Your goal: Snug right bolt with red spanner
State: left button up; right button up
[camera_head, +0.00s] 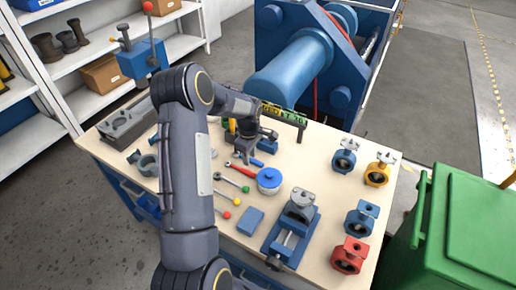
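A red spanner (240,170) lies on the wooden workbench (335,185), left of a blue round pot. A grey valve part (302,199) sits on the blue vise (288,236) at the bench's front. Its bolts are too small to tell apart. My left arm crosses the picture centre and hides part of the bench. My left gripper (241,143) is over the bench behind the spanner, mostly covered by my forearm and mixed with dark parts there. I cannot tell whether it is open or shut. The spanner appears apart from it. My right gripper is not in view.
The blue pot (269,181) and a small blue block (250,221) lie near the vise. Tools with coloured ends (230,184) lie in front of the spanner. A green bin (450,230) stands at the right.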

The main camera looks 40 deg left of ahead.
aim_at(250, 172)
pick_arm(q)
jog(key=shift+s+f, duration=0.1)
jog(key=shift+f, duration=0.45)
notch_tip(250, 172, down, 8)
jog(key=b, duration=0.6)
jog(key=shift+r, duration=0.15)
grip_shut()
dwell(0.9)
jog(key=shift+c, duration=1.8)
grip_release()
grip_shut()
jog(key=shift+r+p, duration=0.35)
jog(key=shift+r, duration=0.55)
